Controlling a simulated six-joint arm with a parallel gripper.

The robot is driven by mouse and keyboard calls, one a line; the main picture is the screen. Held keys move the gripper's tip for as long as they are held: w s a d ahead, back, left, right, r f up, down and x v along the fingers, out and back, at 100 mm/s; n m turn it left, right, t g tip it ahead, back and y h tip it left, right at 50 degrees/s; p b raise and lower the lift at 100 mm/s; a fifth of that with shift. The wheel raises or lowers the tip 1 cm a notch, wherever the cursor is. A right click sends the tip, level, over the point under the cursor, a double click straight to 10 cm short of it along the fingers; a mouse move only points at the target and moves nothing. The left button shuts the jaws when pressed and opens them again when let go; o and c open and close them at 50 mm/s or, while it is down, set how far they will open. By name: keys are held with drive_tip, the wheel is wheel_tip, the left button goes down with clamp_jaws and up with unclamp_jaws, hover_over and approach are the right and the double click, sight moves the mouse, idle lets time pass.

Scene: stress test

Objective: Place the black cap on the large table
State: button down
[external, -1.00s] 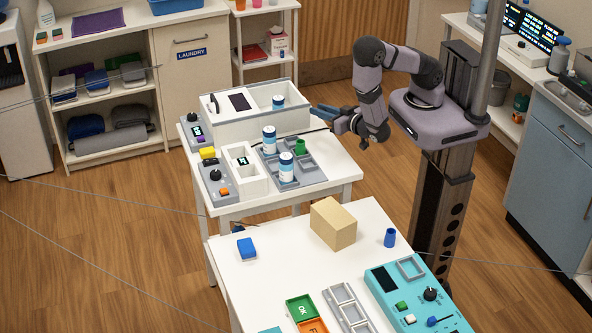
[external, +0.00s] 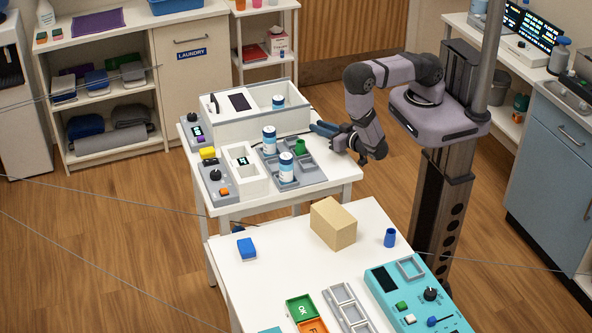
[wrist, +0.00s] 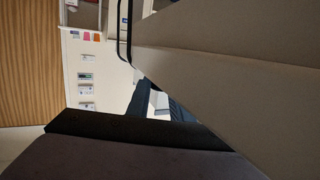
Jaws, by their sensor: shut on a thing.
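My gripper (external: 322,129) is at the right edge of the back white table (external: 345,172), beside the grey tray. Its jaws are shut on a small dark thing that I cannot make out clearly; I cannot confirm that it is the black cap. No separate black cap can be picked out elsewhere. The front white table (external: 280,275) looks the larger of the two and is in the foreground, away from my gripper. In the wrist view, dark finger-like parts (wrist: 172,108) show beyond large grey surfaces that hide most of the scene.
The grey tray (external: 315,172) holds two white-and-blue bottles and a green piece. A white divided box (external: 225,128) stands behind it. On the front table are a tan block (external: 333,224), a blue cup (external: 390,237), a blue block (external: 246,248) and a teal panel (external: 405,307). Bare tabletop surrounds the tan block.

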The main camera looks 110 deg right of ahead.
drive_tip(key=shift+f, duration=0.2)
drive_tip(key=shift+f, duration=0.15)
drive_tip(key=c, duration=1.6)
unclamp_jaws()
drive_tip(key=shift+r, duration=0.25)
drive_tip(key=shift+b+v, duration=1.55)
drive_tip(key=shift+v, duration=4.45)
drive_tip(key=shift+c, duration=1)
